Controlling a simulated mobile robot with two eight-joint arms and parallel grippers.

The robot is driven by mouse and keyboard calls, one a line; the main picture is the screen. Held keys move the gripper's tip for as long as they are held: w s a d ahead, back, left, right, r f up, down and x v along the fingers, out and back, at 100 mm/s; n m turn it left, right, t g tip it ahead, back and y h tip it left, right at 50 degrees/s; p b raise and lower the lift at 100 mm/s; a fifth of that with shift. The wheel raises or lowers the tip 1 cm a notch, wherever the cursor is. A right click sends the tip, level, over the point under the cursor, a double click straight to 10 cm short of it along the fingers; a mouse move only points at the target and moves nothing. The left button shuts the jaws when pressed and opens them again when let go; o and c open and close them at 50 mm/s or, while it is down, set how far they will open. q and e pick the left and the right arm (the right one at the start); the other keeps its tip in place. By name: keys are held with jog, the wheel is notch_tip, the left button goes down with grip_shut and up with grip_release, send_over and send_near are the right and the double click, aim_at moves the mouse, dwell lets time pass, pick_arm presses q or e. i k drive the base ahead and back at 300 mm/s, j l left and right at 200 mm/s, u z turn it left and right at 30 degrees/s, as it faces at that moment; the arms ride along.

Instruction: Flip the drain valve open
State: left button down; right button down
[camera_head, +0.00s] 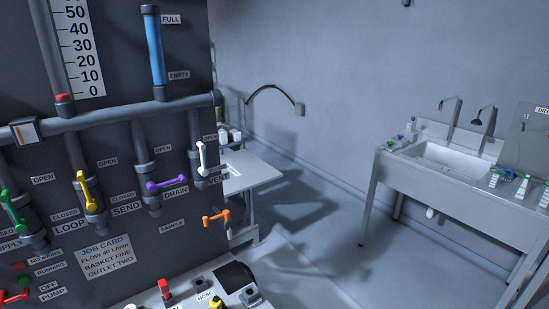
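The drain valve is the purple lever (165,185) on the dark panel (120,245), with the DRAIN label (176,192) just below and right of it. The lever lies nearly level, across its pipe and out to the right. An OPEN label (163,149) sits above it, to the right of the pipe. No CLOSED label shows there; the lever may cover it. Neither of my grippers is in view.
Other levers flank it: yellow (86,190) and green (13,210) to the left, white (202,158) to the right, orange (215,217) low right. A ledge (190,299) with small items is below. A sink (455,157) stands far right; the floor between is clear.

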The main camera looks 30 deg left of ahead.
aim_at(152, 186)
jog(key=u, duration=1.9)
